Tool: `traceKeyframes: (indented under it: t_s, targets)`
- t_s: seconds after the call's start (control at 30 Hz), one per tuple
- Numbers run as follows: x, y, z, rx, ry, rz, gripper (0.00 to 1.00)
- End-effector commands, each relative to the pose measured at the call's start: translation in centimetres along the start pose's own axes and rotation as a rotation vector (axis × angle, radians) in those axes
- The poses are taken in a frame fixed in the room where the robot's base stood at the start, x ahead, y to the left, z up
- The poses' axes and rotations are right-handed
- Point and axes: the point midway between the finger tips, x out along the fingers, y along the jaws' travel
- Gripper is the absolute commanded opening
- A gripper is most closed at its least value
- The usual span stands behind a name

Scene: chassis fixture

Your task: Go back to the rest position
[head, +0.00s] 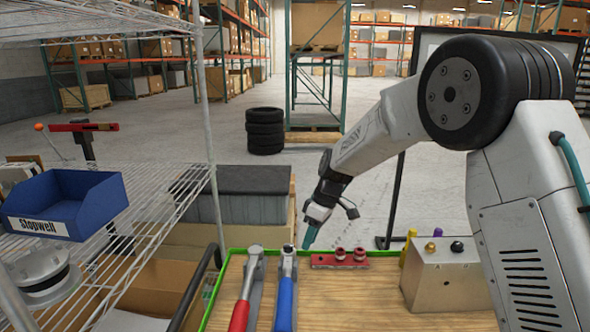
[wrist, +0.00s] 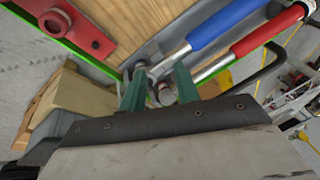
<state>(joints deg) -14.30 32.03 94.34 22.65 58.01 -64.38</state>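My gripper (head: 312,232) hangs in the air at the far edge of the wooden work table (head: 345,302), between the blue-handled tool and the red plate in the head view. In the wrist view its two teal fingers (wrist: 160,90) stand apart. Metal tool heads show in the gap between them, seemingly beyond the fingertips and not gripped. The blue-handled tool (head: 285,295) and red-handled tool (head: 243,298) lie side by side in grey holders; both also show in the wrist view, blue (wrist: 225,22) and red (wrist: 268,30).
A red plate (head: 325,261) with red rings sits right of the tools. A metal box (head: 445,280) with coloured knobs stands further right. A wire shelf (head: 150,215) with a blue bin (head: 95,200) is at left. A grey-lidded crate (head: 250,205) stands behind the table.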

Motion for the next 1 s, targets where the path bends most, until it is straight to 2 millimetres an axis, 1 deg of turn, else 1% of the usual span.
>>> traceKeyframes:
  t_s: [0.03, 0.17, 0.27, 0.37, 0.4, 0.47, 0.5, 0.57, 0.6, 0.7, 0.77, 0.8, 0.9, 1.0]
  targets:
    - [-0.9, -1.2, 1.3, 0.065, -0.02, -0.004, 0.32]
    - [-3.2, -4.3, 4.7, 0.243, -0.073, -0.004, 0.32]
    - [-5.3, -6.9, 7.5, 0.373, -0.106, 0.01, 0.32]
    - [-7.7, -9.9, 10.8, 0.506, -0.135, 0.036, 0.32]
    - [-8.7, -11.2, 12.2, 0.561, -0.144, 0.049, 0.32]
    - [-10.0, -13.1, 14.3, 0.642, -0.155, 0.072, 0.32]
    - [-10.8, -14.4, 15.7, 0.69, -0.163, 0.087, 0.32]
    - [-11.8, -16.4, 17.7, 0.762, -0.168, 0.112, 0.32]
    - [-12.4, -17.6, 19.0, 0.806, -0.17, 0.129, 0.32]
    - [-13.6, -20.7, 22.2, 0.907, -0.169, 0.174, 0.32]
    - [-14.1, -22.5, 24.1, 0.96, -0.163, 0.202, 0.32]
    - [-14.3, -23.6, 25.2, 0.992, -0.158, 0.22, 0.32]
    - [-14.7, -26.4, 28.1, 1.06, -0.138, 0.266, 0.32]
    - [-14.8, -28.7, 30.4, 1.099, -0.109, 0.311, 0.32]
